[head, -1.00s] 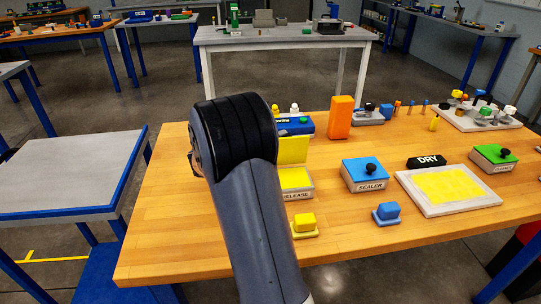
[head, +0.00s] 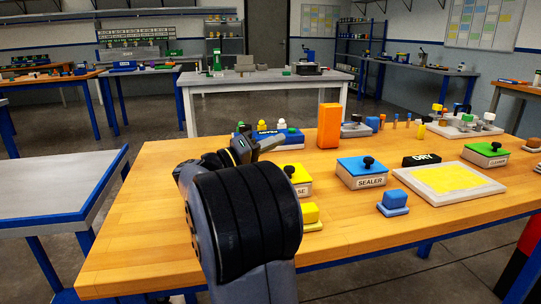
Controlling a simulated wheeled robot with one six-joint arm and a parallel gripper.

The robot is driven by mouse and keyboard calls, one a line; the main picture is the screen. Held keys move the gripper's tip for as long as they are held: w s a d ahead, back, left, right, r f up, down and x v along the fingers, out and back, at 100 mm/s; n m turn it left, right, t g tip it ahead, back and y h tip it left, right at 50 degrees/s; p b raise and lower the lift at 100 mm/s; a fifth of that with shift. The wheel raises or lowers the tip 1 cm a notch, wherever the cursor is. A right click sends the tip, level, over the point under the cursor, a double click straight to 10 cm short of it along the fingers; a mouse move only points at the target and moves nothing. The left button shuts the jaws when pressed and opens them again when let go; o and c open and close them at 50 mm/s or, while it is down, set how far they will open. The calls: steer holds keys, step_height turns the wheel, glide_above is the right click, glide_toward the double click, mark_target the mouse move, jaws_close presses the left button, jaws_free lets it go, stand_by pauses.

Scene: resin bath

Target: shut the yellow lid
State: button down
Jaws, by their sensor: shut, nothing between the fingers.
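The yellow lid (head: 300,176) lies flat on its box (head: 303,190), with a black knob on top. The box label shows only its last letters; my arm hides its left side. My gripper (head: 272,144) is above and just behind the lid, left of the orange block. It is shut with nothing in it and appears apart from the lid. My wrist partly hides it.
The blue-lidded SEALER box (head: 362,173) stands to the right. A yellow block (head: 310,213) and a blue block (head: 395,200) sit in front. An orange block (head: 328,126) stands behind. A tray with a yellow sheet (head: 443,182) lies farther right.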

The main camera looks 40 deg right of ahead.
steer(key=shift+s+a+f+b, duration=0.45)
steer(key=shift+s+b, duration=0.25)
steer(key=shift+b, duration=0.35)
steer(key=shift+s, duration=0.1)
step_height(320, 180, up, 5)
steer(key=p, duration=0.3)
steer(key=w+a+f, duration=0.4)
steer(key=w+a, duration=0.1)
steer(key=a, duration=0.3)
steer(key=shift+f, duration=0.3)
